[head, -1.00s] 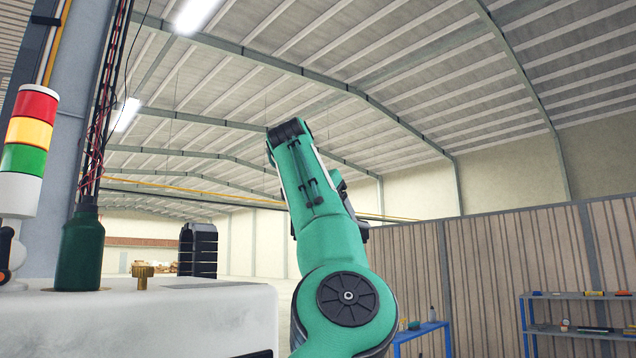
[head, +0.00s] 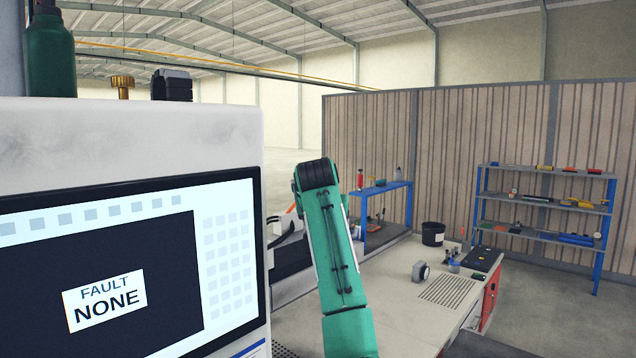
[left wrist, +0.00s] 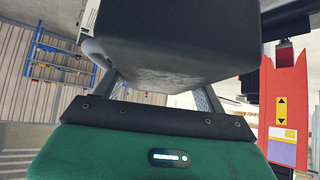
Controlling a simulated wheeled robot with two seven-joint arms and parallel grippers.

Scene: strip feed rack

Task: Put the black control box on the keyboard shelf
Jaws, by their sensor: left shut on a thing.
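In the left wrist view my left gripper (left wrist: 158,84) is shut on the black control box (left wrist: 165,48). The box fills the upper middle of that view, with a finger at each side and its far part cut off by the frame. Neither the held box nor my left gripper can be made out in the head view. I cannot make out the keyboard shelf in either view. My right gripper is not in view.
A white cabinet with a screen (head: 150,265) reading FAULT NONE stands close at the left. A workbench (head: 400,295) with small items and a black bucket (head: 433,233) lies beyond my green arm. A blue-framed rack (head: 540,202) stands by the wooden wall.

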